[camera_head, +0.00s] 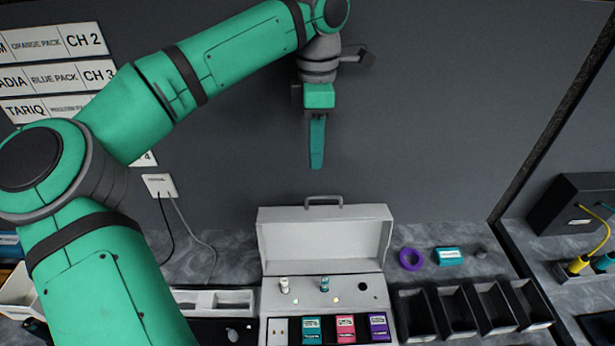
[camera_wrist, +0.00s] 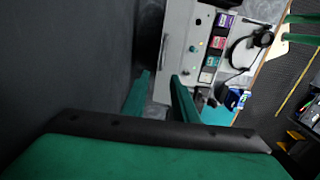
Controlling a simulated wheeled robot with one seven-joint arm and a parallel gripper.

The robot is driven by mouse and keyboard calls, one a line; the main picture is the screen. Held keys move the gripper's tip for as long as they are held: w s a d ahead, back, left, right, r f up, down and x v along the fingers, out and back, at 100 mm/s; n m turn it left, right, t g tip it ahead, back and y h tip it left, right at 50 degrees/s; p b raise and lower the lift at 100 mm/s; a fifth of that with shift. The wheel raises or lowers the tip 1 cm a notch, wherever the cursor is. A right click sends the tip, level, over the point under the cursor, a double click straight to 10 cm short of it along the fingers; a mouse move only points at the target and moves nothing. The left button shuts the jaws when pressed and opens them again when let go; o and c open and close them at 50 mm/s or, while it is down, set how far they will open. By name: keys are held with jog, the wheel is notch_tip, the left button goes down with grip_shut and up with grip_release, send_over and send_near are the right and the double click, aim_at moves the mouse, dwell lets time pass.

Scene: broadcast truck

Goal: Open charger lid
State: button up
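The charger (camera_head: 269,299) is a light grey case on the counter. Its lid (camera_head: 325,243) stands raised at the back, with a grey handle (camera_head: 323,199) on its top edge. The front bays hold a teal, a pink (camera_head: 345,328) and a purple pack, and the left bay shows no coloured pack. My gripper (camera_head: 316,165) hangs above the lid, pointing down and apart from it. In the wrist view its two fingers (camera_wrist: 161,76) are spread with nothing between them. The charger (camera_wrist: 200,62) also shows there, beyond the fingertips.
Black open bins (camera_head: 430,318) stand right of the charger. A purple tape roll (camera_head: 411,259) and a teal box (camera_head: 448,256) lie behind them. A white tray (camera_head: 215,302) is on the left. The dark wall (camera_head: 420,120) rises close behind the counter.

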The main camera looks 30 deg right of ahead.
aim_at(316, 196)
jog(key=f, duration=0.6)
jog(key=s+f, duration=0.1)
jog(key=f, duration=0.3)
jog(key=shift+a, duration=0.1)
jog(key=shift+w+f, duration=0.1)
grip_shut()
jog(key=shift+w, duration=0.1)
dwell(0.8)
jog(key=shift+w+a, duration=0.1)
jog(key=shift+a, duration=0.05)
